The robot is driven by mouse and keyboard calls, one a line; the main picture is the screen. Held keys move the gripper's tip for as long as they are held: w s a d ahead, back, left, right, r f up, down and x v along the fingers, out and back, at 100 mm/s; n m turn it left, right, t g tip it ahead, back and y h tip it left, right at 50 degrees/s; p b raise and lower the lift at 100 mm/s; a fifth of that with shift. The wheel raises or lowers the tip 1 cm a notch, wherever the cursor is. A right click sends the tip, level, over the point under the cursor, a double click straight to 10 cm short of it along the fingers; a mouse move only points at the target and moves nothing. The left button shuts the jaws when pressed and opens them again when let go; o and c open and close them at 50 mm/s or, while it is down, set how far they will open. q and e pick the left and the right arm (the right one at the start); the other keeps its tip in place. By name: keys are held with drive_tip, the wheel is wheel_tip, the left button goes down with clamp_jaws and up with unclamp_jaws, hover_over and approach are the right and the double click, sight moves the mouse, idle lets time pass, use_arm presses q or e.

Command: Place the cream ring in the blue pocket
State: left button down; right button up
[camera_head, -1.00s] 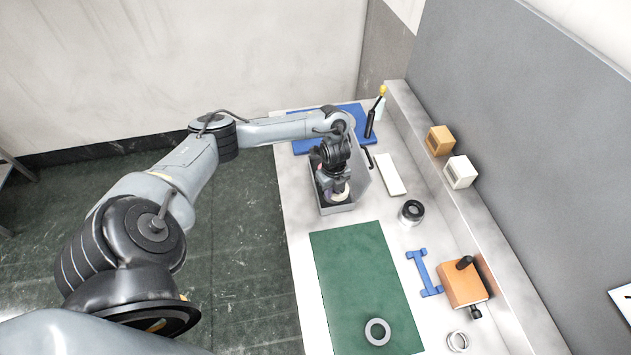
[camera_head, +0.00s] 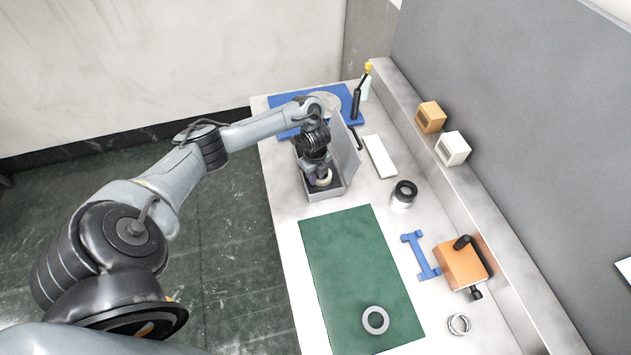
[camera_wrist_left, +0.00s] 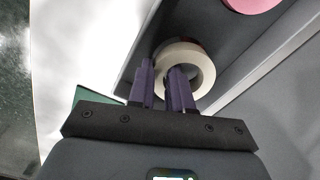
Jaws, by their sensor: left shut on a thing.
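The cream ring (camera_head: 323,179) is held at the grey open-lidded case (camera_head: 327,195). My left gripper (camera_head: 320,172) points down into the case from above. In the left wrist view, the purple fingers of my left gripper (camera_wrist_left: 163,80) are shut on the wall of the cream ring (camera_wrist_left: 199,60), one finger in its hole and one outside. Whether the ring touches the case floor I cannot tell. A pink round patch (camera_wrist_left: 250,3) shows in the case at the top of that view. No blue pocket can be made out; the arm covers much of the case. My right gripper is not in view.
The raised case lid (camera_head: 346,158) stands on the right. Behind is a blue mat (camera_head: 284,101) with a dark bottle (camera_head: 356,103). A green mat (camera_head: 345,250) bears a grey ring (camera_head: 375,320). A white block (camera_head: 380,157) and orange vise-like block (camera_head: 461,264) lie right.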

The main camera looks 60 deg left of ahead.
use_arm(q)
wheel_tip(320, 180, down, 2)
drive_tip(key=shift+f, duration=0.1)
drive_tip(key=shift+f, duration=0.1)
drive_tip(key=c, duration=1.3)
unclamp_jaws()
